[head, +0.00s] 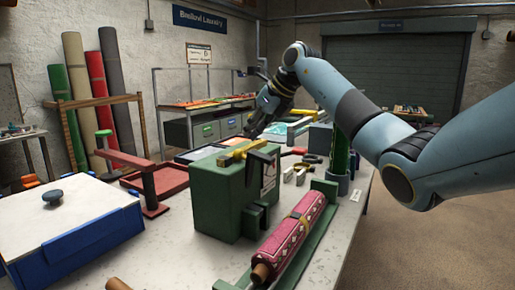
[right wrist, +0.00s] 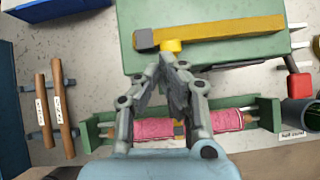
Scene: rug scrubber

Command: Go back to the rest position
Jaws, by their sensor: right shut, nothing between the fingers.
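My right gripper (head: 252,130) hangs from the arm that comes in from the right, beyond the green machine in the head view. In the right wrist view its fingers (right wrist: 173,62) are shut with nothing between them. The green machine (head: 215,190) has a yellow bar on top and stands on the table; its green top (right wrist: 210,15) also shows in the right wrist view. A rolled pink rug (head: 292,232) with a band around it lies in a green cradle; it appears partly behind the fingers in the right wrist view (right wrist: 228,121). My left gripper is not in view.
A blue box (head: 85,240) with a white lid stands at the front left. A red tray (head: 165,180) and a red-armed stand (head: 148,188) are behind it. A grey holder (head: 337,184) with a green upright thing stands under my right arm. Rolled rugs (head: 98,85) lean at the back.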

